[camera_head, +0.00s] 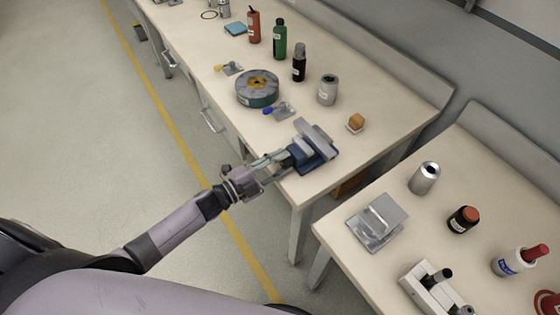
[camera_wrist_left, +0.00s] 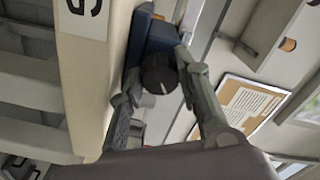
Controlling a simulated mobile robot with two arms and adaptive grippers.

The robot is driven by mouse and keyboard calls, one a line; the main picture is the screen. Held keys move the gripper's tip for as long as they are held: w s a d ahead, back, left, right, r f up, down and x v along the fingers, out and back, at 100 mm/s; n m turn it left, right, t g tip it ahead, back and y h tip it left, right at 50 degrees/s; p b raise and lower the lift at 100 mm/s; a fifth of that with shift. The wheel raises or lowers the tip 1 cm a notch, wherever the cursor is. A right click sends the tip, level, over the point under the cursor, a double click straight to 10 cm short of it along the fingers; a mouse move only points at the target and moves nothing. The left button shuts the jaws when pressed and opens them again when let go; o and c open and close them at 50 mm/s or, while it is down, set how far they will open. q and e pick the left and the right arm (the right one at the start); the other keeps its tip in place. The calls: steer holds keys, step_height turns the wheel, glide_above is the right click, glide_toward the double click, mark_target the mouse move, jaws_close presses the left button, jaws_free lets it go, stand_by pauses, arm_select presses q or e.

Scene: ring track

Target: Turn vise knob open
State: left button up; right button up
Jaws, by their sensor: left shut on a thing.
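The vise (camera_head: 313,150), with a blue body and grey jaws, sits at the near right corner of the long workbench. My left gripper (camera_head: 272,160) reaches it from the left, at the bench's front edge. In the left wrist view the round black vise knob (camera_wrist_left: 159,74), with a pale mark line on its face, lies between the fingers of my left gripper (camera_wrist_left: 156,80), and the gripper is shut on it. The blue vise body (camera_wrist_left: 158,38) shows behind the knob. In the head view the knob is hidden by the gripper. My right gripper is not in view.
The long workbench (camera_head: 385,125) holds a round grey-and-teal part (camera_head: 257,88), a grey can (camera_head: 328,90), an orange block (camera_head: 356,122) and several bottles. A second table (camera_head: 340,229) stands at the right, with a gap between them. The floor at left is clear.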

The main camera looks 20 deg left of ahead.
arm_select(q)
steer(key=shift+n, duration=0.3)
stand_by(0.4)
steer(key=o, duration=1.1)
steer(key=shift+o, duration=0.2)
steer(key=shift+s+f, duration=0.1)
steer(key=shift+s+a, duration=0.15)
steer(key=shift+a, duration=0.05)
steer(key=v, duration=0.7)
steer(key=shift+a, duration=0.2)
steer(key=shift+s, duration=0.15)
